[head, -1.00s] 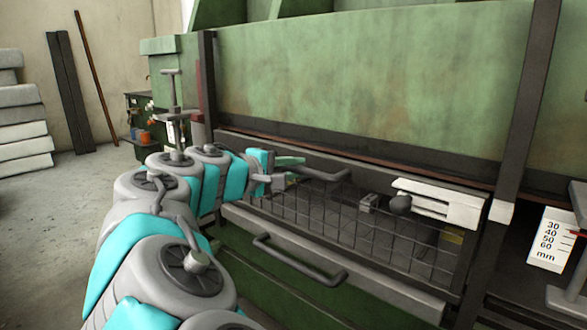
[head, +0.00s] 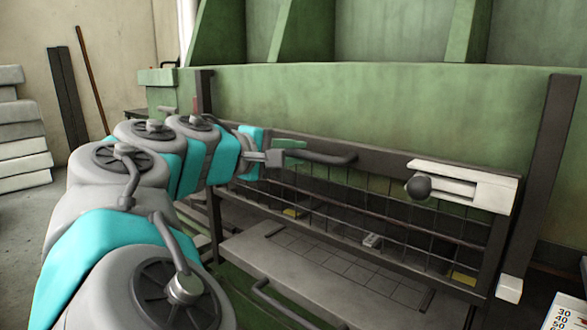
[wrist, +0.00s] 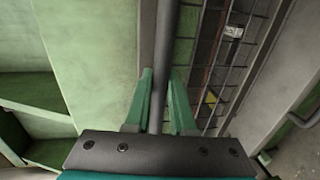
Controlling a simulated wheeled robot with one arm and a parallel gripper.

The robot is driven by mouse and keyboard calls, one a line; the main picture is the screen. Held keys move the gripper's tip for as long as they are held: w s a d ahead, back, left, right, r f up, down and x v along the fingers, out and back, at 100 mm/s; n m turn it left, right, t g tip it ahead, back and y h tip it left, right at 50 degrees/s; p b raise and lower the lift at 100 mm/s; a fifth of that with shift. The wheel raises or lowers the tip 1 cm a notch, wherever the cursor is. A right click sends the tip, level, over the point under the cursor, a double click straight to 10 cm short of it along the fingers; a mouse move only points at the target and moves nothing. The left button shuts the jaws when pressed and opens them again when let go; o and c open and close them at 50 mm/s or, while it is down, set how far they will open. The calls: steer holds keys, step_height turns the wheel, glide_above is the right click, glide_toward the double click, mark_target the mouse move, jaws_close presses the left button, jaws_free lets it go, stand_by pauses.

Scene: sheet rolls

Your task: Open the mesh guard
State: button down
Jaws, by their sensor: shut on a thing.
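The mesh guard (head: 345,209), a dark wire grid in a grey frame, stands raised in front of the green machine, with open space beneath its lower edge. Its bent grey bar handle (head: 330,158) sticks out from the upper left of the frame. My gripper (head: 284,152) is shut on this handle near its left end. In the wrist view the green fingers (wrist: 160,88) lie on both sides of the handle bar (wrist: 163,60), with the mesh to the right. The far finger is partly hidden in the head view.
A white latch block (head: 485,188) with a black knob (head: 419,187) sits at the guard's right end. Dark posts (head: 538,180) stand at both sides. A grey bed plate (head: 270,250) shows below the guard. A second handle (head: 290,305) sits lower in front. Pale slabs are stacked far left.

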step_height(320, 180, up, 9)
steer(key=p, duration=0.4)
steer(key=c, duration=0.8)
jaws_free()
steer(key=shift+o, duration=0.2)
steer(key=shift+a, duration=0.1)
steer(key=v, duration=0.7)
steer(key=shift+s+a, duration=0.2)
steer(key=shift+s, duration=0.1)
